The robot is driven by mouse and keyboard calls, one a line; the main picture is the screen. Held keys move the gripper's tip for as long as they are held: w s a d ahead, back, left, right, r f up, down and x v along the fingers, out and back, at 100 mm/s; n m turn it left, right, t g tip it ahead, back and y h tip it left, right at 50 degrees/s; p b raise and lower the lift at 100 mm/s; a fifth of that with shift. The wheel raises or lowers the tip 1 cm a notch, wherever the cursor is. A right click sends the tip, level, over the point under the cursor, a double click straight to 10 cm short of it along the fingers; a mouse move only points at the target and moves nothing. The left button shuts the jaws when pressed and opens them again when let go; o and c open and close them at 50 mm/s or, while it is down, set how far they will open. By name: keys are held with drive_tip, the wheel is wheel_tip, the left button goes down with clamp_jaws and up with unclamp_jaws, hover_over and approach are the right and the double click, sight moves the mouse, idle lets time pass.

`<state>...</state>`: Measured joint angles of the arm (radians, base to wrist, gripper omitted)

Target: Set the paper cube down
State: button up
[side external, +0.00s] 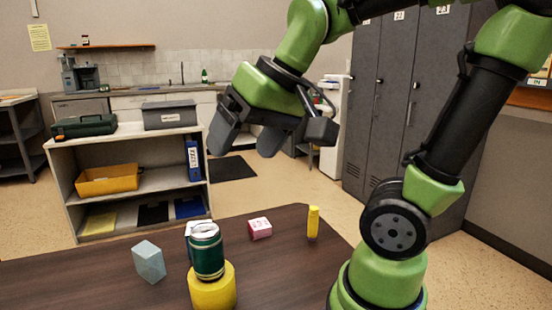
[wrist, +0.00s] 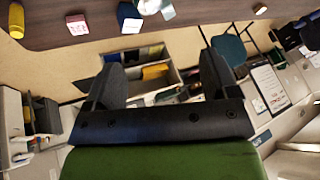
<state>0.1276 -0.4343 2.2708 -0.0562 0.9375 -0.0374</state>
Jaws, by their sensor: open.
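The paper cube appears to be the small pink block with dark marks (side external: 260,228), resting on the dark table (side external: 90,285) right of the green can. It also shows in the wrist view (wrist: 77,25), at the upper left, beyond the fingers. My gripper (side external: 247,140) is high above the table's far side, well clear of the cube, with its two dark fingers apart. In the wrist view my gripper (wrist: 160,62) has nothing between its fingers.
A green can (side external: 206,250) stands on a yellow round block (side external: 212,288). A light blue block (side external: 149,262) stands to its left, and a yellow bottle-like object (side external: 313,223) right of the cube. A shelf unit (side external: 128,140) stands beyond the table.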

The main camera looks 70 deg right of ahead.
drive_tip(key=s+a+f+n+t+y, duration=0.1)
drive_tip(key=s+a, duration=0.2)
drive_tip(key=s, duration=0.2)
drive_tip(key=shift+s, duration=0.25)
